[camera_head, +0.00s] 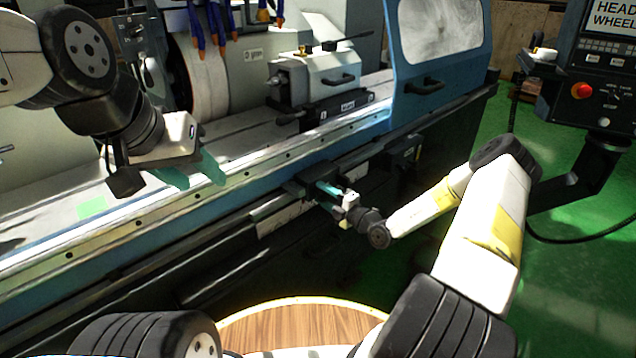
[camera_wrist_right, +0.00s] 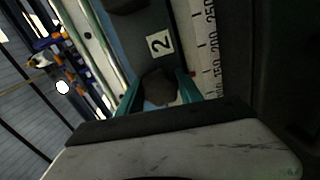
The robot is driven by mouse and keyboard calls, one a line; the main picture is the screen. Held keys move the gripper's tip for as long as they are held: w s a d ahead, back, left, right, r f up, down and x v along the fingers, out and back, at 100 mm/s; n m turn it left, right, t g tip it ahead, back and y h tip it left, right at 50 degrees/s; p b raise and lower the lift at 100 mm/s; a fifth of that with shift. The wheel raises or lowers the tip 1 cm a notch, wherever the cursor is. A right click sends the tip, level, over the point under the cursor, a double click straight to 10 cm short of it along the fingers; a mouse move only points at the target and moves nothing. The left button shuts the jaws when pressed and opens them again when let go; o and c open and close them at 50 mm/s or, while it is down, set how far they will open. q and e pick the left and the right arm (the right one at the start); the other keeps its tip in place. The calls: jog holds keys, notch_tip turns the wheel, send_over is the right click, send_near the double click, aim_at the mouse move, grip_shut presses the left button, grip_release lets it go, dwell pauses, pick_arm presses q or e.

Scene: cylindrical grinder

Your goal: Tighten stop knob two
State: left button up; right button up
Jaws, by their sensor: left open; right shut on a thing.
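Stop knob two is a dark knob (camera_wrist_right: 158,88) under a white label marked 2 (camera_wrist_right: 159,42) in the right wrist view. My right gripper (camera_wrist_right: 160,93) has its green fingers on both sides of the knob and is shut on it. In the head view my right gripper (camera_head: 328,190) is at the front rail of the grinder, where the knob is too small and dark to make out. My left gripper (camera_head: 193,174) is open and empty above the left part of the machine table.
A printed scale (camera_wrist_right: 208,60) runs beside the label. The grinder's table (camera_head: 160,205) stretches along the front, with a blue door (camera_head: 430,70) at the right. A control panel (camera_head: 605,80) with a red button stands at the far right. Green floor (camera_head: 560,265) is open below it.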

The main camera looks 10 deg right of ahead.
jog(key=shift+m, duration=0.7)
jog(key=o, duration=1.4)
jog(key=v, duration=0.7)
jog(key=shift+s+d, duration=0.25)
jog(key=shift+s, duration=0.1)
